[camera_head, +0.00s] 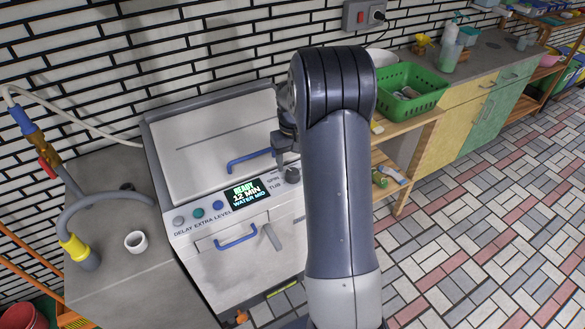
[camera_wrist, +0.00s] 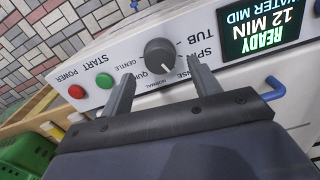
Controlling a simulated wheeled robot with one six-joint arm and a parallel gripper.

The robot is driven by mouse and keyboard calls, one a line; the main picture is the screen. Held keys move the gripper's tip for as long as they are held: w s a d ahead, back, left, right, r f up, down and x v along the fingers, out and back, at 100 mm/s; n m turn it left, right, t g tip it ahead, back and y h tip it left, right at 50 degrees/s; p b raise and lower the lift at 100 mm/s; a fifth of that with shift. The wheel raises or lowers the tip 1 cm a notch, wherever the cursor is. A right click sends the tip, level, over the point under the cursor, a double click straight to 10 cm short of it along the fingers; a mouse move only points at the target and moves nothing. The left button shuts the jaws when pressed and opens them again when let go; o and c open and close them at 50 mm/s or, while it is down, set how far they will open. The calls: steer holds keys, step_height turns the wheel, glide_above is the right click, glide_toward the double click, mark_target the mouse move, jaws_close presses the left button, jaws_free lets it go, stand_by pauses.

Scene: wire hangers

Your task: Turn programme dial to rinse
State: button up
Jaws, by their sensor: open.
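The programme dial (camera_wrist: 158,52) is a dark grey round knob on the machine's white panel. It stands between my gripper's (camera_wrist: 161,72) two open fingers in the wrist view, with a visible gap to each finger. Around it are upside-down labels such as TUB, SPIN, QUICK, NORMAL and GENTLE; a label ending in NSE is partly hidden by a finger. A pale mark on the knob faces the NORMAL side, but its exact setting is hard to tell. The head view shows the dial (camera_head: 292,175) beside my arm, which hides most of my gripper.
The lit display (camera_head: 248,194) reads READY, 12 MIN, WATER MID. Red and green buttons (camera_wrist: 104,81) sit near the dial. Blue handles (camera_head: 236,236) protrude from the machine. A green basket (camera_head: 408,92) stands on a wooden shelf to the right; a white cup (camera_head: 136,242) stands left.

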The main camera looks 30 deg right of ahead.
mark_target(293, 171)
step_height(293, 171, up, 7)
stand_by(0.3)
step_height(293, 171, down, 11)
steer(key=shift+r+p, duration=0.1)
steer(key=shift+p, duration=0.3)
steer(key=shift+m, duration=0.3)
stand_by(0.4)
